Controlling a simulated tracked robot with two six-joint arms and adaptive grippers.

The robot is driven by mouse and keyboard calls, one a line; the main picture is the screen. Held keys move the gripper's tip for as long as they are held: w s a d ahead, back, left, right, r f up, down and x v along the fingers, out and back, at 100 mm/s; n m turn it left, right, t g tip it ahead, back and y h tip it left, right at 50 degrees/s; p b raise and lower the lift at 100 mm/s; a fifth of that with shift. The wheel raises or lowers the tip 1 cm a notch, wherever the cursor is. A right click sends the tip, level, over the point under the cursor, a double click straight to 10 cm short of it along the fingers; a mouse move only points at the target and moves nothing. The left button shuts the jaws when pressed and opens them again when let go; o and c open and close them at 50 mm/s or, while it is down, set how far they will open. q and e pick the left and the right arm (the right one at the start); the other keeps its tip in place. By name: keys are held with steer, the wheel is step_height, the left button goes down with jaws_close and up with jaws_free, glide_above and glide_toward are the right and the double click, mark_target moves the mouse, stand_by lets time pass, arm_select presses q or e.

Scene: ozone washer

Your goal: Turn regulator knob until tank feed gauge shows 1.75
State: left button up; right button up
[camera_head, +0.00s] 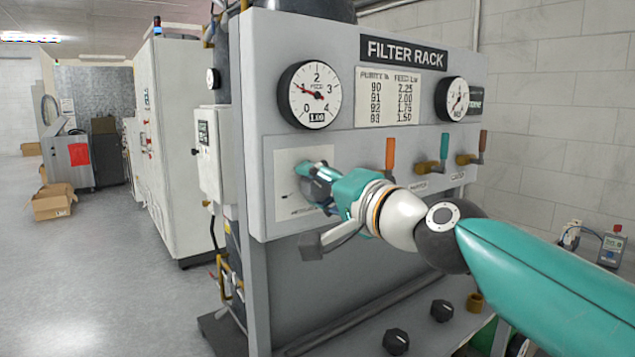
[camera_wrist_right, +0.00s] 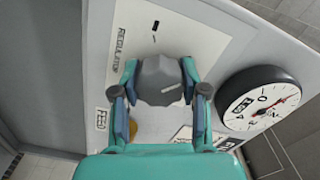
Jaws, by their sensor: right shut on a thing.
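The dark grey faceted regulator knob (camera_wrist_right: 160,82) sits on a pale panel marked REGULATOR and FEED in the right wrist view. My right gripper (camera_head: 316,186) is at this panel in the head view. Its two fingers are shut on the knob, one on each side, and largely hide it from the head camera. The round tank feed gauge (camera_head: 315,95) is above the panel. Its red needle points left and slightly up, near the 1 mark. Its small number box seems to read 1.00, but the digits are blurred. My left gripper is not in view.
The filter rack (camera_head: 345,53) carries a purity and feed chart (camera_head: 388,97) and a second gauge (camera_head: 457,100). Orange- and teal-handled valves (camera_head: 430,167) stand right of my gripper. The floor at left is open.

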steer(key=shift+w+d+m, duration=0.1)
steer(key=shift+d+m, duration=0.05)
steer(key=shift+m, duration=0.45)
steer(key=o, duration=1.2)
steer(key=shift+w+d+f, duration=0.1)
steer(key=shift+c, duration=0.2)
